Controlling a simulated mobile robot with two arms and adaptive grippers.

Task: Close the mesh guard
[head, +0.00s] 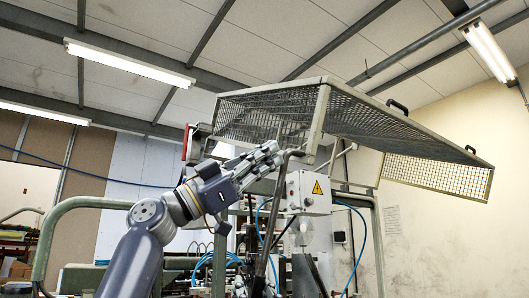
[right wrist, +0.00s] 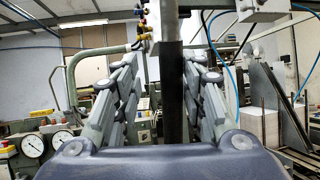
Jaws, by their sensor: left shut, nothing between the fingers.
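The mesh guard (head: 375,122) is raised in the head view, a pale green frame with wire mesh and black handles (head: 398,107). It tilts down to the right, where a mesh flap (head: 437,178) hangs. My left gripper (head: 280,150) is shut and empty, just below the guard's left part; I cannot tell whether it touches the frame. In the right wrist view my right gripper (right wrist: 163,62) has its fingers spread apart. A dark upright post (right wrist: 172,95) shows in the gap; I cannot tell whether it stands between the fingers or beyond them.
A white box with a yellow warning sign (head: 317,188) stands under the guard. A green tube rail (head: 75,208) runs behind my left arm. Blue hoses (head: 352,250) hang around the machine. Dial gauges (right wrist: 33,146) show at lower left in the right wrist view.

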